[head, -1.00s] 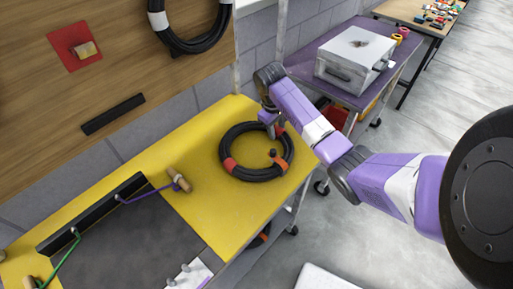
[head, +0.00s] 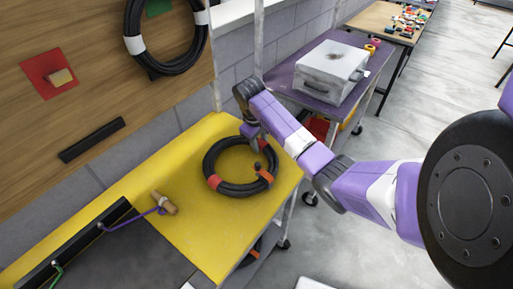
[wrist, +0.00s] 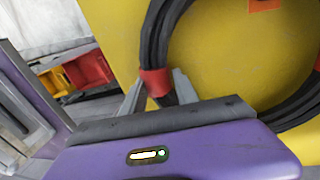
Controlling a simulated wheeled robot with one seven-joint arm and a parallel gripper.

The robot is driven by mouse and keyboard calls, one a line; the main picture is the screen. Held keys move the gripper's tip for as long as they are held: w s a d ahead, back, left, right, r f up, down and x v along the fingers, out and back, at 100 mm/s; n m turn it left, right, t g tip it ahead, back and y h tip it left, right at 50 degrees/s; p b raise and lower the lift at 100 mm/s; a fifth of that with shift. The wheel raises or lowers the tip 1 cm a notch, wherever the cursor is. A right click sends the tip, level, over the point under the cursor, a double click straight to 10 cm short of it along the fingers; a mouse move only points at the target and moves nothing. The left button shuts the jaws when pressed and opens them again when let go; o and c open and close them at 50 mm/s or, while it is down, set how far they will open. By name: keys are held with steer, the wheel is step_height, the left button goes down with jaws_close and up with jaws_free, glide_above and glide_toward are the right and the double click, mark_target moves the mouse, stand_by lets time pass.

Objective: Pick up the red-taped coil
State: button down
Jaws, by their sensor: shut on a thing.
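The red-taped coil (head: 209,162) is a black ring with red-orange tape bands, over the yellow tabletop (head: 195,230). I cannot tell whether it touches the top or is slightly raised. My gripper (head: 254,142) is at the coil's far side in the head view, its fingertips partly hidden there. In the wrist view the fingers of my gripper (wrist: 158,88) are shut on the coil (wrist: 157,40) at a red tape band (wrist: 155,82), one finger on each side.
A purple cart (head: 290,82) with a grey metal case (head: 330,70) stands behind. A wooden-handled tool (head: 164,202) lies left of the coil. A white-taped coil (head: 133,44) hangs on the wooden board. Bare yellow surface lies around the coil.

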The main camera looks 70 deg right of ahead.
step_height(320, 180, up, 19)
steer(key=p, duration=0.4)
steer(key=shift+p, duration=0.35)
steer(key=shift+t, duration=0.3)
stand_by(0.7)
